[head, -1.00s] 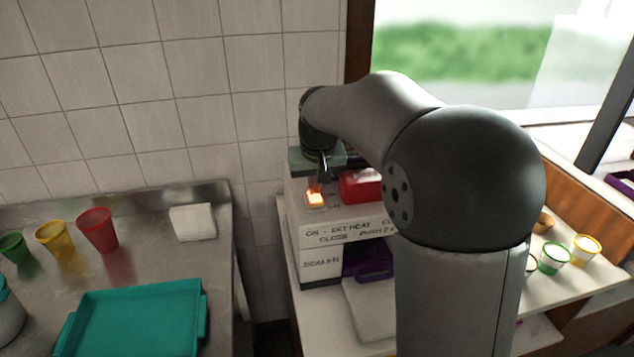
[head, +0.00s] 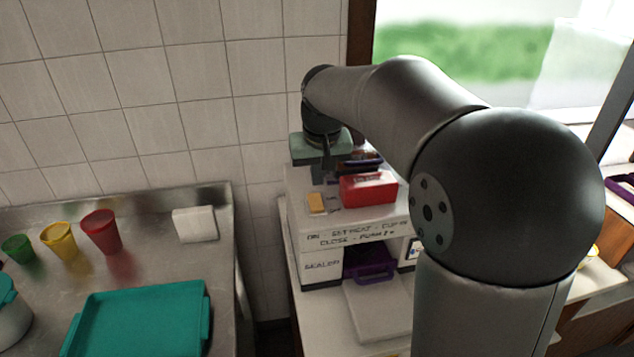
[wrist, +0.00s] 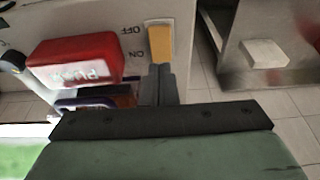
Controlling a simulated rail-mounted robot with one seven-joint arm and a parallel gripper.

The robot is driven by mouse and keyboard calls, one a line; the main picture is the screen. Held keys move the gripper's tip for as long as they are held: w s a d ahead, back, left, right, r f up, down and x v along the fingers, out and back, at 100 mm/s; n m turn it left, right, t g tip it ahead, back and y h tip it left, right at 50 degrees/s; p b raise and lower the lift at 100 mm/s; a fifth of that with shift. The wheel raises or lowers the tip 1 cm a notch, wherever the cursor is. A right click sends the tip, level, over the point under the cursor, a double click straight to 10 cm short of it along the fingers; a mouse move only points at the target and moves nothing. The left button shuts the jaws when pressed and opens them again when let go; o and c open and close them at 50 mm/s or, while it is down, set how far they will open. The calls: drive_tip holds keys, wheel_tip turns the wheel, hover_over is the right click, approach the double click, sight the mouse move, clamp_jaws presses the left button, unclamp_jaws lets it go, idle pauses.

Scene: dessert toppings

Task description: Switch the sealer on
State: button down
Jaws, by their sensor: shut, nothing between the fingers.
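The sealer (head: 322,268) is a white box with printed labels on its front, standing on a white surface. Its amber rocker switch (head: 317,203) is on top and looks dull, not glowing. In the wrist view the switch (wrist: 160,42) lies beside printed OFF and ON marks, with ON nearer my fingers. My gripper (wrist: 162,70) is shut and empty, with its fingertips close to the ON end of the switch. I cannot tell whether they touch it. In the head view my gripper (head: 326,178) is just behind and above the switch.
A red PUSH block (head: 368,188) stands right beside the switch. A purple tray (head: 370,265) sits in the sealer's opening. At left, a steel counter holds a teal tray (head: 140,318), coloured cups (head: 100,232) and a white napkin stack (head: 195,224).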

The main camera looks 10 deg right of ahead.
drive_tip(key=b+v, duration=0.1)
drive_tip(key=v, duration=0.7)
drive_tip(key=shift+s, duration=0.4)
drive_tip(key=shift+d, duration=0.1)
